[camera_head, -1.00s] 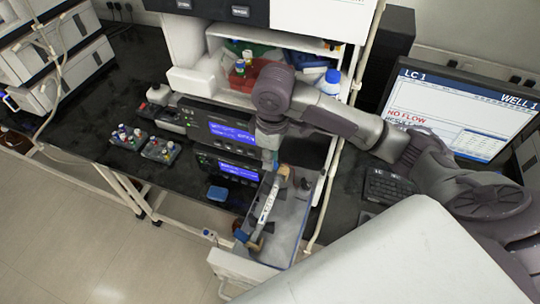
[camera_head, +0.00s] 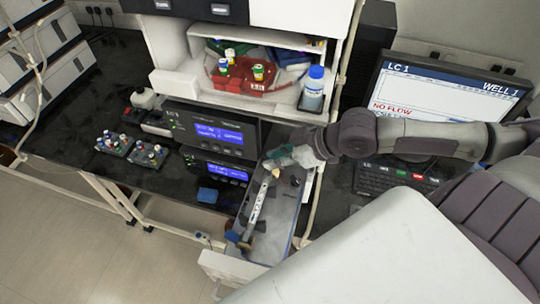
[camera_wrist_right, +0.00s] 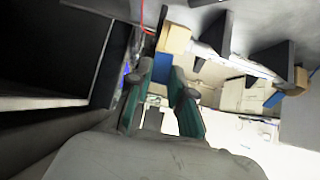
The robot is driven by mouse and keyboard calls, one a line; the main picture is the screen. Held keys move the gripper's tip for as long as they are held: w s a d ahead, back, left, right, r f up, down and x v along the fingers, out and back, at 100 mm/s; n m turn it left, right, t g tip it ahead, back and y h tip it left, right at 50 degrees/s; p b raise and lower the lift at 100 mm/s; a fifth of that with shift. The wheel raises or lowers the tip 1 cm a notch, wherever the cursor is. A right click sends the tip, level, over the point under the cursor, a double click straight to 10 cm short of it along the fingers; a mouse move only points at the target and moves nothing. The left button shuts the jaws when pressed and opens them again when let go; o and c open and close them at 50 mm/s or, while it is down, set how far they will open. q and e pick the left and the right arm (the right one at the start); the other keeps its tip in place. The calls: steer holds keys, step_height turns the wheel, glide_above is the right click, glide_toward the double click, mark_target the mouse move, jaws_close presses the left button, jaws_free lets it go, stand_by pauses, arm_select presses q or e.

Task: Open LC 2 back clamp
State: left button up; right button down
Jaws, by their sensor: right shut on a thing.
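A long white column (camera_head: 256,205) lies along an open grey tray (camera_head: 283,212), held by a clamp at each end. The back clamp is the tan piece (camera_head: 276,172) at the far end; in the right wrist view its tan block (camera_wrist_right: 175,40) has a blue lever (camera_wrist_right: 157,88) below it. My right gripper (camera_head: 275,160) reaches in from the right at this clamp. In the right wrist view its teal fingers (camera_wrist_right: 160,90) are on both sides of the blue lever, shut on it. The front clamp (camera_head: 238,240), blue and brown, is at the near end. My left gripper is out of view.
Two dark units with blue displays (camera_head: 215,133) stand left of the tray. A shelf above holds a red bin (camera_head: 240,82) and a blue-capped bottle (camera_head: 313,88). A monitor (camera_head: 445,95) reading LC 1 and a keyboard (camera_head: 390,182) are at the right.

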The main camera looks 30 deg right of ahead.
steer(key=shift+s+d+f+t+y, duration=0.4)
steer(key=shift+s+t+y, duration=0.1)
steer(key=shift+t, duration=0.1)
steer(key=shift+s+d+f+t+y, duration=0.15)
steer(key=shift+s+d+t+y, duration=0.05)
steer(key=shift+t+y, duration=0.55)
steer(key=shift+s+d+f+t+y, duration=0.3)
steer(key=shift+f+t+y, duration=0.1)
steer(key=shift+t+y, duration=0.45)
steer(key=shift+s+d+f+t+y+b, duration=0.2)
steer(key=shift+s+f+t+y+b, duration=0.1)
steer(key=shift+t+y+b, duration=0.45)
steer(key=shift+t, duration=0.25)
steer(key=c, duration=1)
jaws_free()
steer(key=shift+w+a, duration=0.1)
steer(key=shift+w, duration=0.05)
steer(key=shift+c, duration=0.2)
steer(key=shift+r, duration=0.1)
